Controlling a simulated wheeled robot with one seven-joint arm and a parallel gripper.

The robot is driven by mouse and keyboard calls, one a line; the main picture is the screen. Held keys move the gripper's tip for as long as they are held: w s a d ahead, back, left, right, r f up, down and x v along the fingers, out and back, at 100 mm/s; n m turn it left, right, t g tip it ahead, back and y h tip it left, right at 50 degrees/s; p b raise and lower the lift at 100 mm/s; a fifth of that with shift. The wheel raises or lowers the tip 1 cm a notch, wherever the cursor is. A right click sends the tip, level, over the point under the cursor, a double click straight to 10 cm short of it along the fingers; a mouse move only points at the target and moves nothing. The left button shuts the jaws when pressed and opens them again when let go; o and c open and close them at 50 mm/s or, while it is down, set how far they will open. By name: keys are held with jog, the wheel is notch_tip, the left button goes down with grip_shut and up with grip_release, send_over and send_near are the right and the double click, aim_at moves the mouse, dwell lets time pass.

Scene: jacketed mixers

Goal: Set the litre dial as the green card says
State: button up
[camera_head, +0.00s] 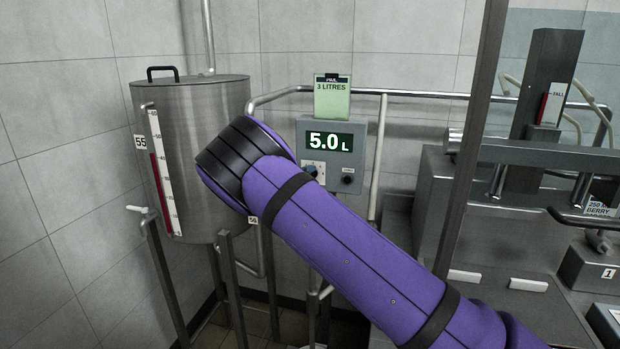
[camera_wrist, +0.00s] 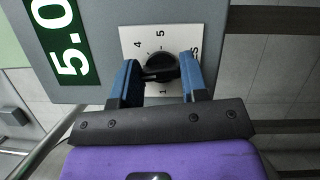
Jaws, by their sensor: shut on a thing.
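The green card (camera_head: 332,98) stands above the control box in the head view and reads "3 LITRES", under a dark clip with small lettering. The display (camera_head: 330,141) on the grey box reads 5.0 L; part of it also shows in the wrist view (camera_wrist: 65,45). The litre dial (camera_wrist: 161,68) is a black knob on a white plate with the numbers 1, 4 and 5 visible. My gripper (camera_wrist: 160,75) has its two blue fingers on either side of the knob, shut on it. My arm hides part of the dial plate in the head view.
A steel tank (camera_head: 195,150) with a red level gauge stands left of the box. A second small black knob (camera_head: 347,179) sits on the box, right of the dial. A handrail (camera_head: 420,95) runs behind, and a dark upright post (camera_head: 470,140) stands to the right.

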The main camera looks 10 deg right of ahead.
jog(key=shift+m, duration=0.5)
jog(key=o, duration=0.9)
jog(key=shift+a, duration=0.1)
jog(key=v, duration=1)
jog(key=shift+s+a+r, duration=0.2)
jog(key=shift+s+a, duration=0.05)
